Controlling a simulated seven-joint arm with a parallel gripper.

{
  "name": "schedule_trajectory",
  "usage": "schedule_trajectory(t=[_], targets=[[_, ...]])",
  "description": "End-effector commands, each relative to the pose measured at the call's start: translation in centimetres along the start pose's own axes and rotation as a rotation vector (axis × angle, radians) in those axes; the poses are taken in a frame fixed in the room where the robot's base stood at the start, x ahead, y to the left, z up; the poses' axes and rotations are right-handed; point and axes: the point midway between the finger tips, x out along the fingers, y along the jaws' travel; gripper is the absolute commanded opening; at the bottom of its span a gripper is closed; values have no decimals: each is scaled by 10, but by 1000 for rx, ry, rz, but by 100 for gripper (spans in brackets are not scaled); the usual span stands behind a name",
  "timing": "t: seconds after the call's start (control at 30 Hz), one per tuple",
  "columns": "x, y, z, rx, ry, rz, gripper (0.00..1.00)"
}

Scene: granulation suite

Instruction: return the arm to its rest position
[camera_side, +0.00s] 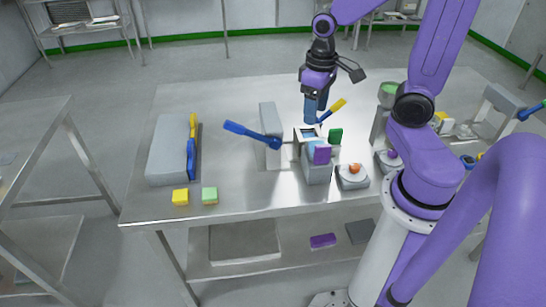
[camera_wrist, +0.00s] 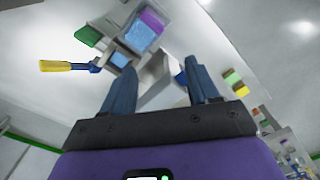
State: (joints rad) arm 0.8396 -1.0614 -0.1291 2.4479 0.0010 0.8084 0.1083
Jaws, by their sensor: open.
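My purple arm reaches over the steel table from the right. My gripper (camera_side: 311,110) points down above the middle of the table, with its blue fingers close to the grey device there. In the wrist view my gripper (camera_wrist: 163,80) shows two blue fingers spread apart with nothing held between them. The device (camera_side: 316,170) carries a purple block (camera_side: 322,154) and a blue-filled opening, which also shows in the wrist view (camera_wrist: 142,36). I cannot tell from the side view how far the fingertips are above the device.
A blue-handled lever (camera_side: 252,134) and a yellow-tipped handle (camera_side: 332,109) stick out near my gripper. A grey box (camera_side: 169,150) stands left; yellow (camera_side: 180,197) and green (camera_side: 210,196) cubes lie front left.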

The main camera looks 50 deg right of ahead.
Motion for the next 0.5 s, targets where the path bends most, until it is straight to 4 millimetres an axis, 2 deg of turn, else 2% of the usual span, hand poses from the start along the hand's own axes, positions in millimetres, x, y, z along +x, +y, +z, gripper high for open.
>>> schedule_trajectory(t=[0.03,0.2,0.5], targets=[[-2,-14,5,-78,3,-1,60],[-8,-52,25,-318,6,-6,60],[-17,-102,77,-733,11,-15,60]])
